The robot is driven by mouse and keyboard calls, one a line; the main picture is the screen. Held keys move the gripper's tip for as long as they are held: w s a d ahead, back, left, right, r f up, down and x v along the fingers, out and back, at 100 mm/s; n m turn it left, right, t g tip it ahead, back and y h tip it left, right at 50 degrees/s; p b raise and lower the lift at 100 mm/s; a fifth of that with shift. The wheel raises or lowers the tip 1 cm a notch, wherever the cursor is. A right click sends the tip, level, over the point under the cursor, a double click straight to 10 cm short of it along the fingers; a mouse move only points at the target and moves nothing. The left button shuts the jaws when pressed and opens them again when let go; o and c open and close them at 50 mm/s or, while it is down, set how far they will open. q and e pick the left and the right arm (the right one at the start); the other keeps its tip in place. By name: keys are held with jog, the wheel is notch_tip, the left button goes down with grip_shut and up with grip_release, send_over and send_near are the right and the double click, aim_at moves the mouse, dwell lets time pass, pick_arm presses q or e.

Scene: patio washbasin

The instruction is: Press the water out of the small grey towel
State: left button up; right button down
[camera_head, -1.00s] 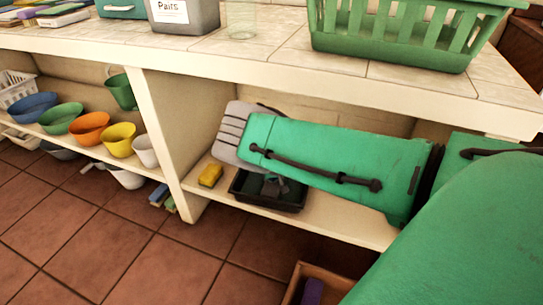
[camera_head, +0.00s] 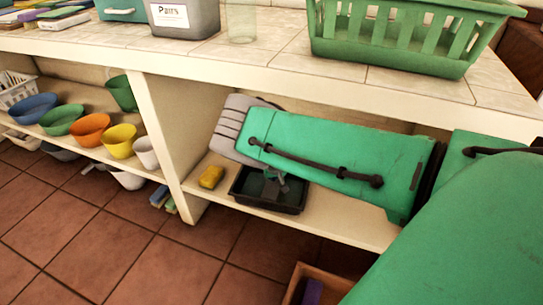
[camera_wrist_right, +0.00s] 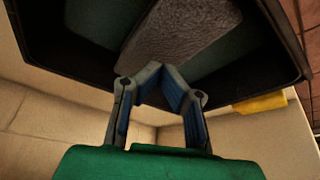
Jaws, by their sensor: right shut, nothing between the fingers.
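The small grey towel (camera_wrist_right: 190,28) lies in the black tray (camera_wrist_right: 298,72), flat and rough-textured in the right wrist view. In the head view the tray (camera_head: 265,208) stands on the lower shelf, and I cannot make out the towel there. My right gripper (camera_wrist_right: 163,70) is shut and empty, its fingertips meeting at the towel's near edge. Whether they touch the towel I cannot tell. In the head view the right gripper (camera_head: 275,180) reaches down into the tray, below my green arm. My left gripper is not in view.
A yellow sponge (camera_head: 211,177) lies left of the tray, near an upright divider (camera_head: 165,130). The countertop (camera_head: 290,50) overhangs the shelf and holds a green basket (camera_head: 400,45). Colored bowls (camera_head: 90,130) fill the left bay. A wooden box (camera_head: 320,280) stands on the floor.

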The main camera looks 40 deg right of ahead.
aim_at(273, 184)
jog(key=shift+d+r+p, duration=0.1)
jog(key=shift+r+p, duration=1.6)
jog(key=shift+r, duration=1.4)
